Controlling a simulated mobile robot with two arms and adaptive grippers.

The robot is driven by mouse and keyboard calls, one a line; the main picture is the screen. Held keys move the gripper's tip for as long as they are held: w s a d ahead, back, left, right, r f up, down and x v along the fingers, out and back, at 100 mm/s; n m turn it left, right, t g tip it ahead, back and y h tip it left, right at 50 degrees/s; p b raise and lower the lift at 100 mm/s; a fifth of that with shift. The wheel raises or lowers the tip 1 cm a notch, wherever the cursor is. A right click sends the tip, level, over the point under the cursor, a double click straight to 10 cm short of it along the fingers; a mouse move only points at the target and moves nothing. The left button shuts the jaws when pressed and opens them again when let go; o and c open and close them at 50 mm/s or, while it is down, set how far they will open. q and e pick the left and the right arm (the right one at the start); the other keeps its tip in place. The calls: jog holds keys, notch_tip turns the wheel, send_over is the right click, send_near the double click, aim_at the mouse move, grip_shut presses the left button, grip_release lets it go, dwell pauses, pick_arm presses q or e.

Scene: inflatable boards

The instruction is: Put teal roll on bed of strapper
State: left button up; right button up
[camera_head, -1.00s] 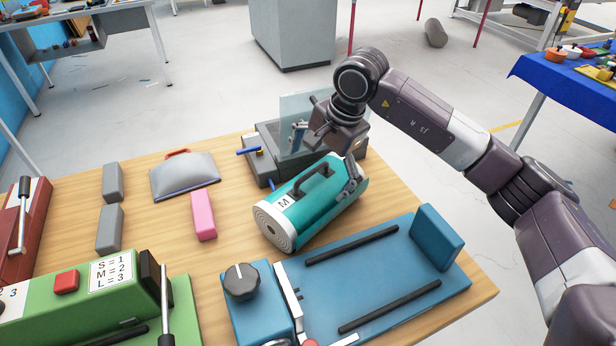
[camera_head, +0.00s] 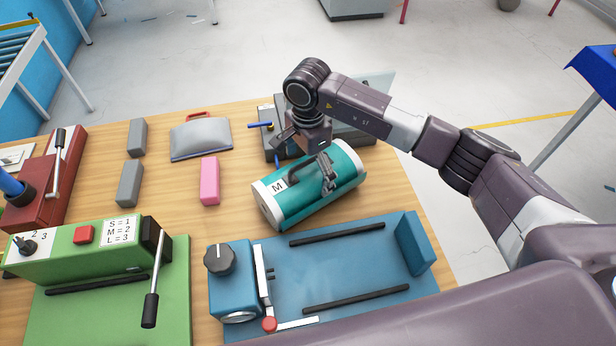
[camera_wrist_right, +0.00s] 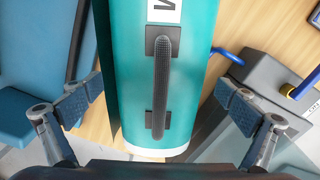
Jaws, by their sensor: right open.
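The teal roll (camera_head: 345,188) lies on its side on the wooden table, with pale ends, a dark handle on top and an "M" label. It lies just behind the blue machine, which looks like the strapper, whose flat bed (camera_head: 340,275) has two black rails and is empty. My right gripper (camera_wrist_right: 160,103) is open, with its fingers on either side of the roll in the wrist view. The handle (camera_wrist_right: 161,80) runs between them, and gaps show beside both fingers. In the head view this gripper (camera_head: 318,160) is over the roll, its far finger hidden. My left gripper is not in view.
A grey machine (camera_head: 270,140) with a clear panel stands close behind the roll. A pink block (camera_head: 210,181), grey blocks (camera_head: 130,183) and a grey bag-like object (camera_head: 201,139) lie to the left. A green machine (camera_head: 80,252) and a red machine (camera_head: 40,210) stand farther left.

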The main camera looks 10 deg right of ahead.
jog(key=shift+f, duration=1.15)
jog(key=c, duration=1.5)
jog(key=shift+w+r, duration=0.1)
jog(key=shift+c, duration=0.6)
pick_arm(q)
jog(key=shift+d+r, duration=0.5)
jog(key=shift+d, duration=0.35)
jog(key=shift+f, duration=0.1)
pick_arm(e)
jog(key=shift+r, duration=0.15)
